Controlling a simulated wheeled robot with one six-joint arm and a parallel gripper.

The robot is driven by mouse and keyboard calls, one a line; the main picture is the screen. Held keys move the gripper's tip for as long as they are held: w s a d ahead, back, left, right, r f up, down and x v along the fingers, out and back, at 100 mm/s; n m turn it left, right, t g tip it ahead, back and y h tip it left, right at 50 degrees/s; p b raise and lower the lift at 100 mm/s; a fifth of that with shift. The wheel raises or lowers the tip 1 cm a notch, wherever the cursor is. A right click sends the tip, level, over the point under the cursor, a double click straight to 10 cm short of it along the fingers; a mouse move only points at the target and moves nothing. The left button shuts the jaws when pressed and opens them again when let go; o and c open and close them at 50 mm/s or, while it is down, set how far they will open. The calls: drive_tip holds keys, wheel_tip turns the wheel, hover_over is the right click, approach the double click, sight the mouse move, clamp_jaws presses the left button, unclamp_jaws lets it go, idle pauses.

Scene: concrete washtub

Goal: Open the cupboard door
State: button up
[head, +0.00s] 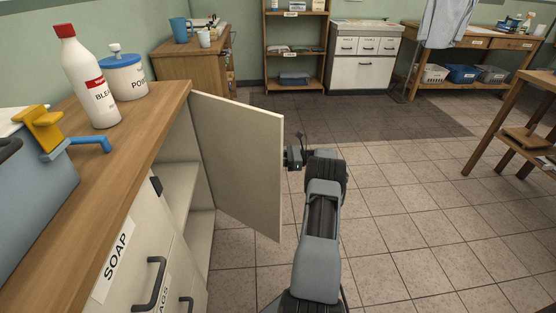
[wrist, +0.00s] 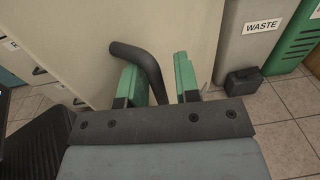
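The cupboard door (head: 240,150) is a cream panel standing wide open, swung out from the cupboard (head: 118,240) on the left in the head view. Shelves show inside the opening. My gripper (head: 292,158) is at the door's outer face near its free edge. In the wrist view, a dark curved handle (wrist: 152,68) on the door panel (wrist: 85,35) passes between the green fingers of my gripper (wrist: 157,68). The fingers are apart. The handle lies close to the left finger, with a gap to the right one. In the head view, the door hides the handle.
A bleach bottle (head: 90,80), a blue-lidded tub (head: 122,76) and a grey-blue box (head: 35,190) stand on the wooden counter (head: 150,130). The wrist view shows a grey waste bin (wrist: 250,45), a green bin (wrist: 295,40) and a small black box (wrist: 243,82). Tiled floor (head: 410,220) is clear to the right.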

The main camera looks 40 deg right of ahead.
drive_tip(key=shift+o, duration=0.6)
drive_tip(key=shift+d, duration=0.1)
drive_tip(key=v, duration=1.3)
drive_tip(key=shift+s+d, duration=0.2)
drive_tip(key=shift+s, duration=0.1)
